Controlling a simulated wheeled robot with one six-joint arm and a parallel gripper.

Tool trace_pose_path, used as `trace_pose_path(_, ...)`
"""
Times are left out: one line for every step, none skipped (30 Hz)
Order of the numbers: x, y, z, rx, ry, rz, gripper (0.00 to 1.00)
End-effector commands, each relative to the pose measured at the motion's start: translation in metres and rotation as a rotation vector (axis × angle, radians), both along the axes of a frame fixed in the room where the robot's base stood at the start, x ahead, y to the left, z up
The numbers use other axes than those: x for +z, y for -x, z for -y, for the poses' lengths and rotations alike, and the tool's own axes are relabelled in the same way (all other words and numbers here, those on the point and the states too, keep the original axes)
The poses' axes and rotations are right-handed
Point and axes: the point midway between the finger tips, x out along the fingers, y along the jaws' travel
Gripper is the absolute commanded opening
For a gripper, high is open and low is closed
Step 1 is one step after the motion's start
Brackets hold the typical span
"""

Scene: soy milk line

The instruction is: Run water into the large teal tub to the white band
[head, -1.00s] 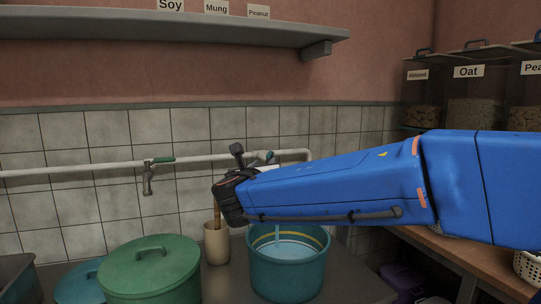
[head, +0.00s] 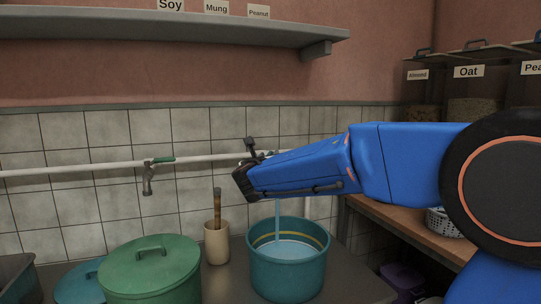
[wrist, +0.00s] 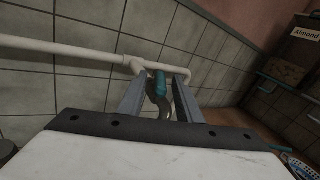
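The large teal tub (head: 288,280) stands on the counter, with water inside and a thin stream (head: 278,214) falling into it. A yellow band (head: 315,240) shows on its inner wall above the water; I cannot make out a white band. In the wrist view, the tap's teal handle (wrist: 160,84) sits between the two fingers of my gripper (wrist: 158,78). The fingers are apart, with gaps beside the handle.
A green lidded tub (head: 150,275) and a wooden-handled tool in a beige cup (head: 216,243) stand left of the teal tub. A second tap (head: 148,180) with a green handle hangs from the white wall pipe (head: 80,168). A wooden shelf (head: 400,218) is at right.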

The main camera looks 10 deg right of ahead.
Motion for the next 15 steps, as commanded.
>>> trace_pose_path(0.0, -0.008, 0.004, -0.003, 0.0, 0.001, 0.32)
trace_pose_path(0.0, -0.012, 0.006, -0.003, 0.0, 0.0, 0.32)
trace_pose_path(-0.001, -0.017, 0.007, -0.002, 0.0, -0.002, 0.32)
trace_pose_path(-0.001, -0.02, 0.008, -0.001, 0.001, -0.001, 0.32)
trace_pose_path(0.0, -0.023, 0.009, -0.002, 0.0, -0.001, 0.32)
trace_pose_path(0.0, -0.026, 0.01, -0.002, 0.0, 0.0, 0.32)
trace_pose_path(0.0, -0.028, 0.011, -0.002, 0.0, 0.0, 0.32)
trace_pose_path(0.0, -0.03, 0.012, -0.002, 0.0, 0.0, 0.32)
trace_pose_path(0.0, -0.032, 0.013, -0.002, 0.001, 0.0, 0.32)
trace_pose_path(0.0, -0.033, 0.013, -0.001, 0.001, 0.0, 0.32)
trace_pose_path(0.0, -0.034, 0.013, -0.001, 0.001, 0.0, 0.32)
trace_pose_path(0.0, -0.035, 0.013, -0.001, 0.001, 0.0, 0.32)
trace_pose_path(0.0, -0.035, 0.013, 0.0, 0.001, 0.0, 0.32)
trace_pose_path(0.0, -0.035, 0.013, 0.0, 0.001, 0.0, 0.32)
trace_pose_path(0.0, -0.035, 0.013, 0.0, 0.0, 0.0, 0.32)
